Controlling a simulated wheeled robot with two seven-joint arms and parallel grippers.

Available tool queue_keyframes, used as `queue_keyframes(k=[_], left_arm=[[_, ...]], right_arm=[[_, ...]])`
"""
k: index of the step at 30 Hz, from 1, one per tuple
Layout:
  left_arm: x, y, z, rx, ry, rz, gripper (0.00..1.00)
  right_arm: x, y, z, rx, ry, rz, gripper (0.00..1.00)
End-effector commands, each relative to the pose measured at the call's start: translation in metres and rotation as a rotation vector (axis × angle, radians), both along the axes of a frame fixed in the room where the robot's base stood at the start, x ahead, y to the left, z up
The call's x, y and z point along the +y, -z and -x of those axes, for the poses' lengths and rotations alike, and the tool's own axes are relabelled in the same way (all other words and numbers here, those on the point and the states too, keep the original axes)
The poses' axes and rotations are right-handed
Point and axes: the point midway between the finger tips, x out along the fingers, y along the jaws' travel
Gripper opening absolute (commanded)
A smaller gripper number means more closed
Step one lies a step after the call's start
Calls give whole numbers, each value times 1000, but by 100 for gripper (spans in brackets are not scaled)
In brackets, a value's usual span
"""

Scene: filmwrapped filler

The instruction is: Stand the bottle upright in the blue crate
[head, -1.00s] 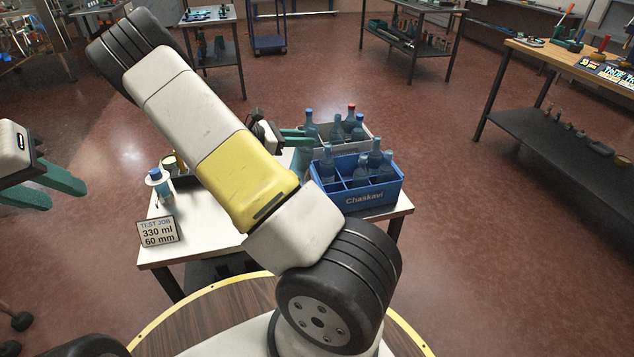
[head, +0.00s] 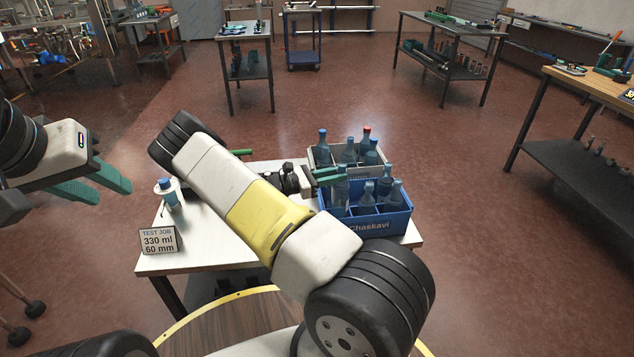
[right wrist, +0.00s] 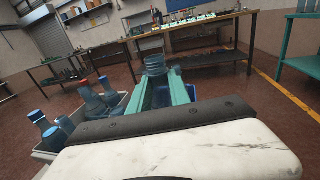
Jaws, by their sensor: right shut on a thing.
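The blue crate (head: 385,222), marked Chaskavi, stands at the right end of the white table with several bottles in its compartments. My right gripper (head: 332,176) is shut on a blue-grey bottle (head: 341,190), which looks upright at the crate's left side. I cannot tell whether its base is inside a compartment or above it. In the right wrist view the bottle (right wrist: 155,66) is between the teal fingertips (right wrist: 161,88), and part of the blue crate (right wrist: 206,91) shows beyond them. My left gripper (head: 98,184) is open and empty, left of the table.
A grey crate (head: 318,158) with several bottles, one red-capped (head: 365,137), stands directly behind the blue crate. A blue-capped bottle (head: 170,195) and a sign (head: 159,240) stand on the table's left. My right arm hides the table's middle.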

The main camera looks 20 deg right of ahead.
Motion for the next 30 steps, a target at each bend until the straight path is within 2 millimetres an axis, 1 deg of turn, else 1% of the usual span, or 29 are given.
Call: queue_keyframes(k=[1,4,6,11,18,20,29,30], left_arm=[[0,0,0,0,0,0,36],[0,0,0,0,0,0,36],[0,0,0,0,0,0,36],[0,0,0,0,0,0,36],[0,0,0,0,0,0,36],[0,0,0,0,0,0,36],[0,0,0,0,0,0,36],[0,0,0,0,0,0,36]], right_arm=[[0,13,0,2,-1,1,0],[0,30,0,1,-1,0,0],[0,38,0,0,-1,0,0],[0,47,0,-1,0,-1,0],[0,79,0,0,0,0,0],[0,83,0,-1,0,0,0],[0,85,0,-1,0,-1,0],[0,84,0,-1,0,-1,31]])
